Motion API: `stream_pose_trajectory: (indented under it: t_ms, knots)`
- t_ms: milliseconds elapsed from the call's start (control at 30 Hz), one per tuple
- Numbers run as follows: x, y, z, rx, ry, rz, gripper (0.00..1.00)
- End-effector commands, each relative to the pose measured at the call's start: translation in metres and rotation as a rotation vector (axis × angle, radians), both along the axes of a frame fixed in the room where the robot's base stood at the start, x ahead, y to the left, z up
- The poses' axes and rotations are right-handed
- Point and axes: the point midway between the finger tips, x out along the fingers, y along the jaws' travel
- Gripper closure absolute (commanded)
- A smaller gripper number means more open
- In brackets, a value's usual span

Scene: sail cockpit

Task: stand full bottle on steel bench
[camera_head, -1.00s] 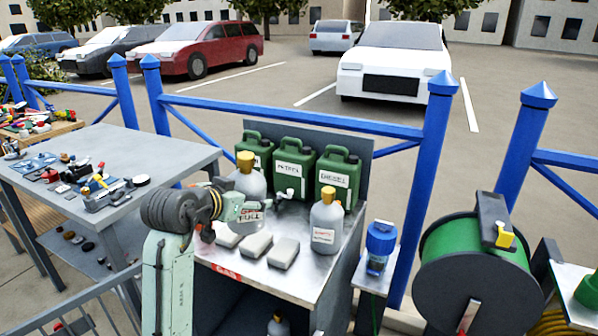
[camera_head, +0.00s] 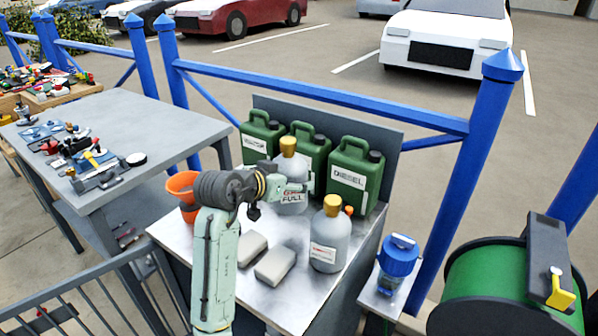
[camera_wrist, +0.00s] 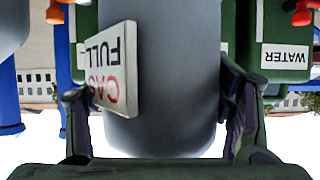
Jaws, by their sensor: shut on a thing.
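The full bottle (camera_head: 291,172) is grey with a yellow-orange cap and a label reading "FULL". My gripper (camera_head: 268,190) is shut around its side, and the bottle looks upright. In the wrist view the bottle (camera_wrist: 170,70) fills the middle between my two fingers (camera_wrist: 158,112), with its label upside down in the picture. It is at the steel-topped stand (camera_head: 215,256), in front of the green cans; I cannot tell whether its base touches the top. A grey bench (camera_head: 110,110), possibly the steel bench, stands at the left with tools on it.
A second grey bottle (camera_head: 326,238) stands close by on the right. Green cans (camera_head: 354,176) line the back. Two grey blocks (camera_head: 275,266) and an orange funnel (camera_head: 183,188) are on the stand. A blue railing (camera_head: 320,97) runs behind. The grey bench has bare areas.

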Motion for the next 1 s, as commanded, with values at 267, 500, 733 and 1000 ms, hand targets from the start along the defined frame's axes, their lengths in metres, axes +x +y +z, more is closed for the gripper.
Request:
stream_pose_trajectory:
  t_ms: [267,500,733,1000]
  knots:
    - [0.000,0.001,-0.007,-0.003,-0.002,0.002,0.87]
    - [0.000,0.001,-0.027,-0.003,-0.002,0.002,0.87]
    - [0.000,0.001,-0.054,-0.002,-0.003,0.002,0.87]
    - [0.000,0.000,-0.068,-0.002,-0.004,0.001,0.87]
